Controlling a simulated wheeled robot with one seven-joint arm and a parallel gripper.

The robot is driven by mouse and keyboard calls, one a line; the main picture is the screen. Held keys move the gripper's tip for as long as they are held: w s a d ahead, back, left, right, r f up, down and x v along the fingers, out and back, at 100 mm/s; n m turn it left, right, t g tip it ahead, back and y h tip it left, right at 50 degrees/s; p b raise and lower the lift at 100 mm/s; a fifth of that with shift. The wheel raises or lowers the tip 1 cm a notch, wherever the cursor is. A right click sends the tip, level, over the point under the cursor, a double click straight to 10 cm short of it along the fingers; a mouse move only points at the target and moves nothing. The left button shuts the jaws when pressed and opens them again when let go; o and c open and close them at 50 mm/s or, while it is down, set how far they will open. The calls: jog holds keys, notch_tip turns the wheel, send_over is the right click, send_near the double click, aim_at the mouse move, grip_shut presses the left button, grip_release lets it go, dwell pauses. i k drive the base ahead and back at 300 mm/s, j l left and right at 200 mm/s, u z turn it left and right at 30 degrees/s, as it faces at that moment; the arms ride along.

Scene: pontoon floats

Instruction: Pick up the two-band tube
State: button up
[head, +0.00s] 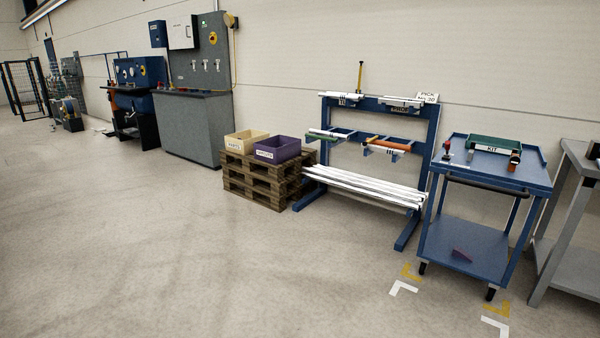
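A blue rack (434,165) stands against the wall right of centre and bears several tubes. White tubes lie at its top left (340,96) and top right (405,101). Long white tubes (362,188) lie on the low arms. Bands on the tubes are too small to make out, so I cannot tell which is the two-band tube. My gripper is not in view.
A blue cart (475,234) right of the rack carries a green kit tray (500,143) and small items. A grey bench (568,215) stands at the right edge. Pallets (250,187) with cream (240,147) and purple (277,151) boxes stand left. The floor in front is clear.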

aim_at(321, 132)
jog(key=i, duration=2.95)
jog(key=i+z, duration=0.15)
jog(key=i, duration=0.45)
jog(key=i+j, duration=0.15)
jog(key=i, duration=0.45)
jog(key=i+j+z, duration=0.15)
jog(key=i, duration=0.45)
